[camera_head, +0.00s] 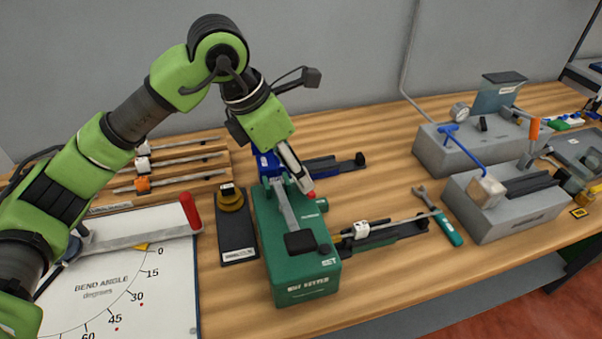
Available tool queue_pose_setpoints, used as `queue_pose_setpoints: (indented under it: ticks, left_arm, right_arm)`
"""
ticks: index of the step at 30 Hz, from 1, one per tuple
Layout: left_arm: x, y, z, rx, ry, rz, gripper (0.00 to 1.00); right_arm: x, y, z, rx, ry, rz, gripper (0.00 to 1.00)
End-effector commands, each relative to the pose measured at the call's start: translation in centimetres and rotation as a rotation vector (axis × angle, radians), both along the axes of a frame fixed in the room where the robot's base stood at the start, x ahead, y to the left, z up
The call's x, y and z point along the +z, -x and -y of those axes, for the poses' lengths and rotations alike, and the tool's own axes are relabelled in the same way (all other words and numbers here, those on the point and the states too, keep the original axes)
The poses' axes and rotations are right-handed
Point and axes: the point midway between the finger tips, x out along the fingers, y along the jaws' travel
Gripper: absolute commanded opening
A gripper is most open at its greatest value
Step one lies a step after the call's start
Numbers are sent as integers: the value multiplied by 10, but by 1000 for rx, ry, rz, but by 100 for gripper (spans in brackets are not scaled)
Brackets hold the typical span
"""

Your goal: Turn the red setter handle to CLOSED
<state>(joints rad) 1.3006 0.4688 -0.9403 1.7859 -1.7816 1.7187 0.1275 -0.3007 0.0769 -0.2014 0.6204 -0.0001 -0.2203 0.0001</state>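The green setter box (297,269) stands upright on the bench in the middle, with a label on its front that seems to end in SETTER. A grey bar (284,207) runs along its top to a dark pad near the front. A small red tip (310,194), probably the setter handle's end, shows at the box's upper right, right below my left gripper (296,168). The gripper points down over the back of the box. Its fingers look close to the red tip, but I cannot tell whether they touch or grip it. My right gripper is not in view.
A bend-angle board (120,275) with a red-handled lever (190,211) lies at left. A dark stand with a brass knob (232,198) is beside the box. Bare bench shows in front of the wrench.

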Motion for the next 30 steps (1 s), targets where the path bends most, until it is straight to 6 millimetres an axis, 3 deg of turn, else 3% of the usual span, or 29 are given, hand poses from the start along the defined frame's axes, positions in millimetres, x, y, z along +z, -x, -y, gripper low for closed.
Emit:
queue_pose_setpoints:
  ticks: [9,19,23,30]
  left_arm:
    - [-36,-7,13,0,1,-2,50]
    - [-40,-8,14,-1,1,1,50]
    - [-40,-8,15,-1,1,1,21]
    - [-43,-9,13,-36,0,2,21]
  right_arm:
    - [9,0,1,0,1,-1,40]
    - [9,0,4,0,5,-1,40]
    - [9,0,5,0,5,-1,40]
    - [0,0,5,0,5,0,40]
